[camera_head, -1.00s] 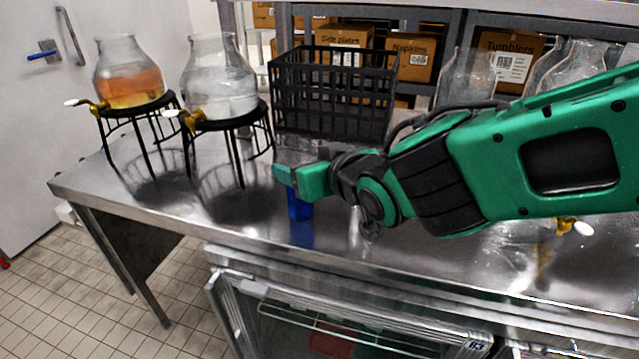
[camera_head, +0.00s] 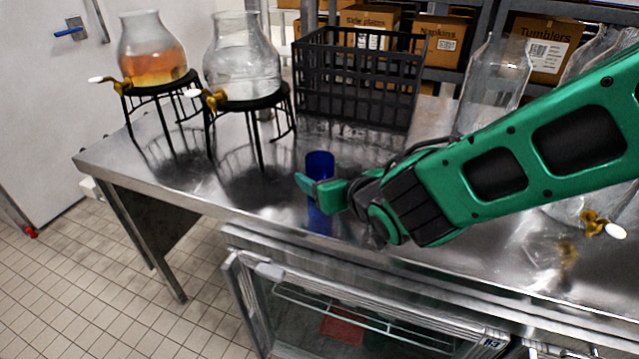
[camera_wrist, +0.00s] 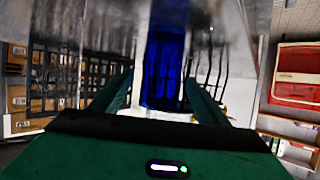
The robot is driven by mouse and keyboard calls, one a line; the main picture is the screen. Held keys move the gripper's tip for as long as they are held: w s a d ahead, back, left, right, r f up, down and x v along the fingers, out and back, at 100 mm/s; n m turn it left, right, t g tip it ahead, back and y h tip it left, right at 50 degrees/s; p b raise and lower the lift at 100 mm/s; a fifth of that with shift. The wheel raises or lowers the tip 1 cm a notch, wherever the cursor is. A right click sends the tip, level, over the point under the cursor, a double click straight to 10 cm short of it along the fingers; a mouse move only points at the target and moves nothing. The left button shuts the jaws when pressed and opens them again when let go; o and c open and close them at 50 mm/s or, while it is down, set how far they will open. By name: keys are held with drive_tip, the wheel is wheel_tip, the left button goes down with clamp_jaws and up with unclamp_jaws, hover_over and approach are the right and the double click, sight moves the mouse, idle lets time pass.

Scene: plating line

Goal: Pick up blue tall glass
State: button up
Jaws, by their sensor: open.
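The blue tall glass (camera_head: 320,164) stands upright on the steel counter, near its front edge. My gripper (camera_head: 306,184) is at the glass in the head view, low on its near side, and covers part of it. In the wrist view the blue glass (camera_wrist: 163,68) is centred between the two green fingers of my gripper (camera_wrist: 160,88). The fingers are open and lie to either side of the glass. Whether they touch it cannot be told.
A black crate (camera_head: 352,110) stands behind the glass. Two glass dispensers on black stands, one with orange liquid (camera_head: 150,65) and one clear (camera_head: 242,75), are to the left. More glass jars (camera_head: 495,85) stand at the right. The counter (camera_head: 130,150) ends at the left.

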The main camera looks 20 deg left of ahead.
drive_tip(key=x, duration=0.5)
drive_tip(key=shift+w+a+f, duration=0.2)
drive_tip(key=shift+c, duration=0.5)
drive_tip(key=c, duration=1.2)
drive_tip(key=shift+o, duration=0.2)
